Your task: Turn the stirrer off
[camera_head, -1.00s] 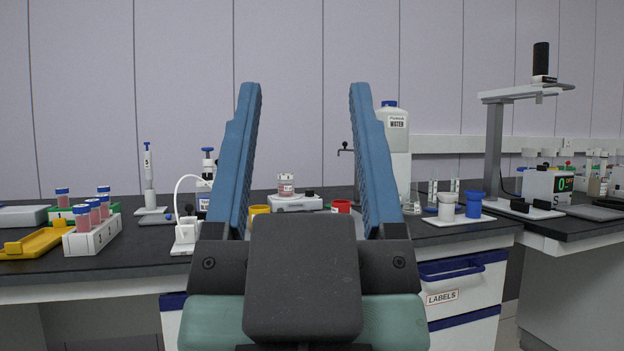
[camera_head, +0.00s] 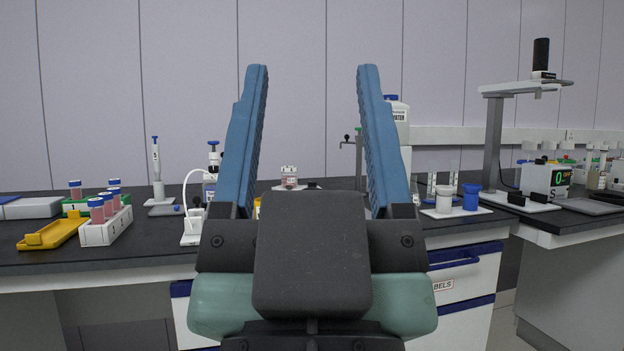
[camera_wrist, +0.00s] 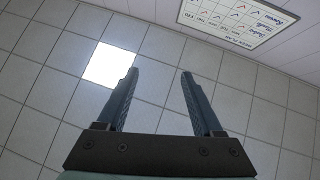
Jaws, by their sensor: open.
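A low white device (camera_head: 313,186) with a small labelled jar (camera_head: 289,176) on it stands on the middle of the bench. It looks like a stirrer plate; most of it is hidden behind my gripper. On the right, a grey stand (camera_head: 492,145) carries a black motor-like cylinder (camera_head: 541,58); I cannot tell whether this is a stirrer. My gripper (camera_head: 313,68) is raised in front of the bench, open and empty, fingers pointing up. The wrist view shows my gripper (camera_wrist: 159,72) spread against the ceiling.
The dark bench (camera_head: 150,232) holds a white tube rack (camera_head: 105,228), a yellow tray (camera_head: 52,233), a pipette (camera_head: 157,170) and a dispenser bottle (camera_head: 213,165). White and blue cups (camera_head: 471,197) stand right of centre.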

